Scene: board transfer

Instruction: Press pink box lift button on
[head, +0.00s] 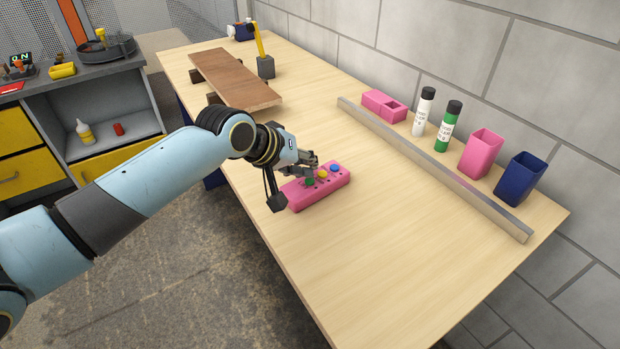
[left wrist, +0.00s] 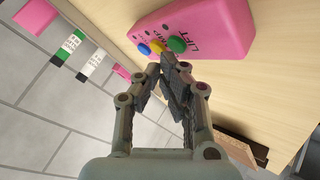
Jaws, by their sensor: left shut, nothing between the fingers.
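A pink button box (head: 328,187) lies on the wooden table in the head view. It has a green button (head: 310,181), a yellow button (head: 322,174) and a blue button (head: 335,168). In the left wrist view the pink box (left wrist: 220,22) shows the word LIFT beside its green button (left wrist: 177,44). My left gripper (head: 312,164) is shut and empty, just over the box's green and yellow end. In the left wrist view its fingertips (left wrist: 176,66) appear close to the green and yellow buttons; I cannot tell whether they touch. My right gripper is out of view.
A metal rail (head: 430,165) runs along the table's wall side. Behind it stand a pink block (head: 383,105), a white bottle (head: 423,112), a green bottle (head: 448,127), a pink cup (head: 480,154) and a blue cup (head: 519,179). A brown board (head: 235,80) lies at the far end.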

